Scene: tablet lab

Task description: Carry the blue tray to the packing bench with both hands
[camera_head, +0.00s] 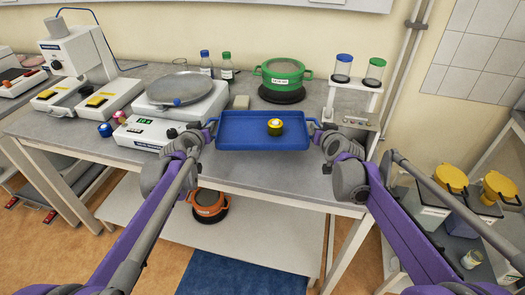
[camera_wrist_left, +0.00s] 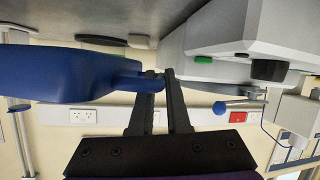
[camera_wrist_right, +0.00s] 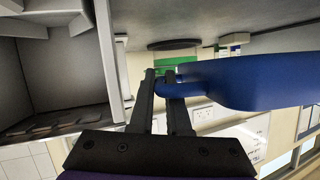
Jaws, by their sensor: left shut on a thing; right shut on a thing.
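The blue tray (camera_head: 235,144) is in the middle of the head view, over the front part of the grey bench; I cannot tell whether it touches the bench top. A small dark round item with a yellow top (camera_head: 275,127) sits on it, right of centre. My left gripper (camera_head: 211,127) is shut on the tray's left handle; the blue tray also shows in the left wrist view (camera_wrist_left: 60,75). My right gripper (camera_head: 317,127) is shut on its right handle, and the tray shows in the right wrist view (camera_wrist_right: 240,83). The tray looks level.
On the grey bench (camera_head: 290,172), a balance (camera_head: 180,105) stands left of the tray. A green pot (camera_head: 282,73) stands behind it, and a stand with two capped tubes (camera_head: 355,85) is at right. An orange pot (camera_head: 209,204) is on the lower shelf.

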